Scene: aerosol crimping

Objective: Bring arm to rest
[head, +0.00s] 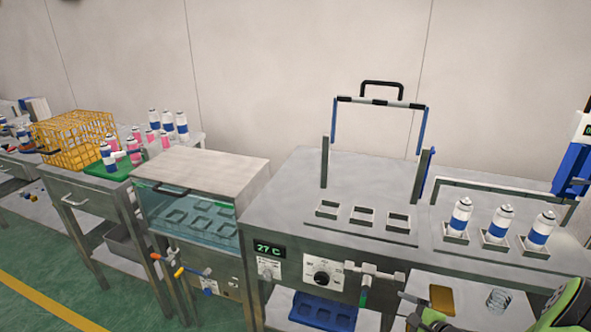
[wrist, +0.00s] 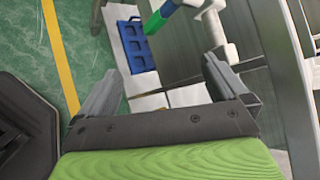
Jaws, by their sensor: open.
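My gripper (wrist: 165,90) shows in the wrist view with its two grey fingers wide apart and nothing between them. It points down along the front of the bench, apart from the things beyond it.
A steel bench (head: 290,225) carries empty square holders and several white-blue cans (head: 496,223). A blue tray (head: 323,310) lies on the shelf below; it also shows in the wrist view (wrist: 137,47). A valve handle (head: 366,277) juts from the bench front. Green floor is free at left.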

